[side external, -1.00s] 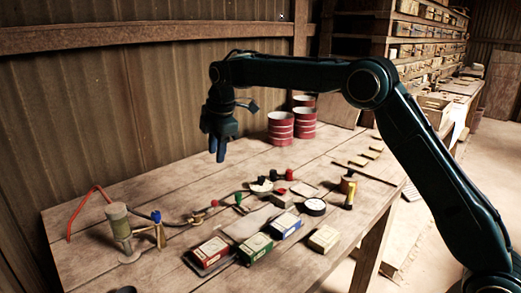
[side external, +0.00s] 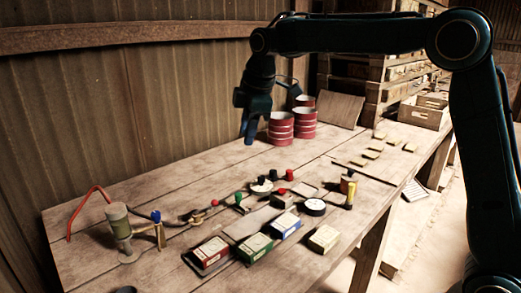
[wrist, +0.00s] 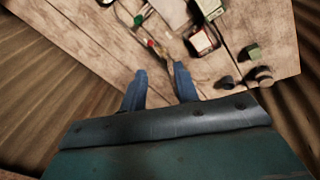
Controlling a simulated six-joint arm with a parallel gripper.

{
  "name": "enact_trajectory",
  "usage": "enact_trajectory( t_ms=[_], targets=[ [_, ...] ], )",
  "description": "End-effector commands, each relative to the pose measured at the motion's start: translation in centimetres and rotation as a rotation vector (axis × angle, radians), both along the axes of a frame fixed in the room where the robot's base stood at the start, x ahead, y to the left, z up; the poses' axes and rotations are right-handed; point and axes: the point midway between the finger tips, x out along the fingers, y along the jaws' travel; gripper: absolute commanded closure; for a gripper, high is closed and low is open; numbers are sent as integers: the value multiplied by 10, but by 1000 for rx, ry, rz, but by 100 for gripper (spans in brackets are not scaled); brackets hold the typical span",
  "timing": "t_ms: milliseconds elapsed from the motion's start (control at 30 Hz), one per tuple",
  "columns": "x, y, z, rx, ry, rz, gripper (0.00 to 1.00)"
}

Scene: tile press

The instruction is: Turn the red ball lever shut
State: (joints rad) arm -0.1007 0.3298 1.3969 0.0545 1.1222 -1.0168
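The lever's small red ball (side external: 215,202) sits beside a brass valve (side external: 197,217) on the hose line at the left-middle of the table. In the wrist view a small red ball (wrist: 150,43), which looks like the lever's, shows just beyond the fingertips, with brass-coloured parts beside it. My gripper (side external: 249,139) hangs above the table, well clear of the lever, pointing down. In the wrist view my gripper (wrist: 160,80) has its two blue fingers apart with nothing between them. The lever's exact angle is too small to tell.
A pump-like cylinder (side external: 119,222) stands at left with a red-handled rod. Red drums (side external: 281,128) stand behind my gripper. Red, green and blue boxes (side external: 255,247) lie at the front. Green, black and red knobs and a gauge (side external: 315,207) crowd the middle. The back-left tabletop is clear.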

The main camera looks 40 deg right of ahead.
Motion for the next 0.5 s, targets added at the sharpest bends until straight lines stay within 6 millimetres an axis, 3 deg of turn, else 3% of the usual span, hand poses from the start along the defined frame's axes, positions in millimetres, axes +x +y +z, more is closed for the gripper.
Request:
enact_trajectory(
  t_ms=[200,500],
  targets=[
    [-18,-4,8,16,-10,-54,69],
    [-25,-6,11,24,-15,-78,69]
  ],
)
